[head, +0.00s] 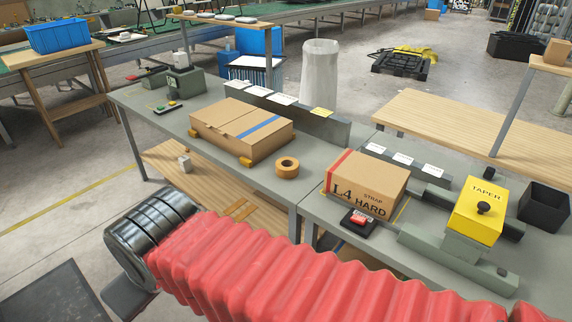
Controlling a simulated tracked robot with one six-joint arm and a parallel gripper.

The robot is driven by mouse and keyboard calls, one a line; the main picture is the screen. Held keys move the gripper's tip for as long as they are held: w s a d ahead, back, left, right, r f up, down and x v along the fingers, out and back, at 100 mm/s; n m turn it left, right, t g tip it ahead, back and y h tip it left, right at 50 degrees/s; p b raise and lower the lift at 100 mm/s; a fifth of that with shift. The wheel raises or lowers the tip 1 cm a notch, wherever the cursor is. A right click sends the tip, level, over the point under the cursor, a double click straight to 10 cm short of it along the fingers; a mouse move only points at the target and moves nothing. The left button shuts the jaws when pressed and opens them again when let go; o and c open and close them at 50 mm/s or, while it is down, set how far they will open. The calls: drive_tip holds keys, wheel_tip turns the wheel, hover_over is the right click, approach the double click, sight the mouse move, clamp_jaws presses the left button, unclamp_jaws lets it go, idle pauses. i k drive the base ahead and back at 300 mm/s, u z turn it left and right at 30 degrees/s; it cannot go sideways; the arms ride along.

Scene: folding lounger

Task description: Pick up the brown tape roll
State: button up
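The brown tape roll (288,173) lies flat, hole up, on the grey bench (235,172), near its front edge. It is just right of a large cardboard box and apart from it. Nothing covers the roll. My arm, in a red ribbed sleeve with a dark metal joint at its left end, crosses the bottom of the head view, in front of the bench. No gripper fingers can be made out, and nothing of mine touches the roll.
The large cardboard box (240,133) stands left of the roll. A smaller box marked L4 HARD (365,184), a black-and-red device (358,221) and a yellow taper machine (477,212) stand to the right. A grey ledge (325,127) runs behind. Bare bench surrounds the roll's front and right.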

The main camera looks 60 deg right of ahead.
sight(287, 168)
drive_tip(key=z, duration=0.3)
drive_tip(key=i, duration=0.65)
drive_tip(key=z, duration=0.85)
drive_tip(key=i, duration=0.65)
drive_tip(key=z, duration=0.35)
